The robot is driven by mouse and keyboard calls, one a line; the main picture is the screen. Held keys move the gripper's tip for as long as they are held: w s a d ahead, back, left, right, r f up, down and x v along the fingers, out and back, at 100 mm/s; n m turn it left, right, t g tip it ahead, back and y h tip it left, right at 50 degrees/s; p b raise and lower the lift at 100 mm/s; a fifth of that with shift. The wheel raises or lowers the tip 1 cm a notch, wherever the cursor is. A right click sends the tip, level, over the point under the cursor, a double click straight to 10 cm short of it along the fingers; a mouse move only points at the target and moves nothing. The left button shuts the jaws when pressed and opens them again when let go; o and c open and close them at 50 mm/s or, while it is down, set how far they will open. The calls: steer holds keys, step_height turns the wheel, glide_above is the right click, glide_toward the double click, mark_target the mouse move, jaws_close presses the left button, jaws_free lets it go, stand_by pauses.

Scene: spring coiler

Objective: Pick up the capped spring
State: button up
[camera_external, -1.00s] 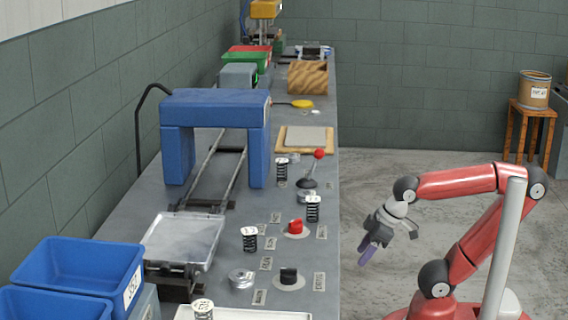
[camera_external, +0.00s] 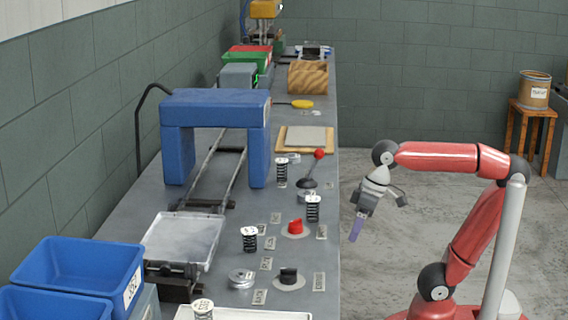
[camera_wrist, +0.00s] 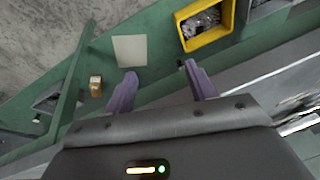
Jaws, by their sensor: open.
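Several dark coil springs with white caps stand upright on the grey bench (camera_external: 185,230) in the external view. One is near the red lever (camera_external: 282,172), one is by the bench's right edge (camera_external: 313,209), one is left of the red knob (camera_external: 249,240), and one is at the bottom (camera_external: 203,309). I cannot tell which one is meant. My gripper (camera_external: 355,231) points down, just right of the bench edge and apart from all springs. In the wrist view its purple fingers (camera_wrist: 160,78) are spread and empty. No spring shows there.
A blue arch (camera_external: 215,98) spans rails on the bench. A red-balled lever (camera_external: 318,155), a red knob (camera_external: 295,227), a black knob (camera_external: 288,276) and a metal disc (camera_external: 242,279) stand among the springs. Blue bins (camera_external: 80,275) are front left. The wrist view shows a yellow bin (camera_wrist: 213,43).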

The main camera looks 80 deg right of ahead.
step_height(320, 180, up, 5)
steer(key=w+m+g, duration=0.1)
steer(key=w, duration=0.2)
step_height(320, 180, up, 8)
steer(key=n+g+h, duration=0.1)
steer(key=g, duration=0.2)
glide_above(313, 199)
steer(key=shift+a+p, duration=0.35)
steer(key=f, duration=0.2)
steer(key=f+b, duration=0.1)
steer(key=f, duration=0.2)
steer(key=d+f+b, duration=0.1)
steer(key=f, duration=0.1)
steer(key=shift+f, duration=0.35)
steer(key=shift+c, duration=0.3)
steer(key=c, duration=1)
steer(key=shift+r, duration=0.1)
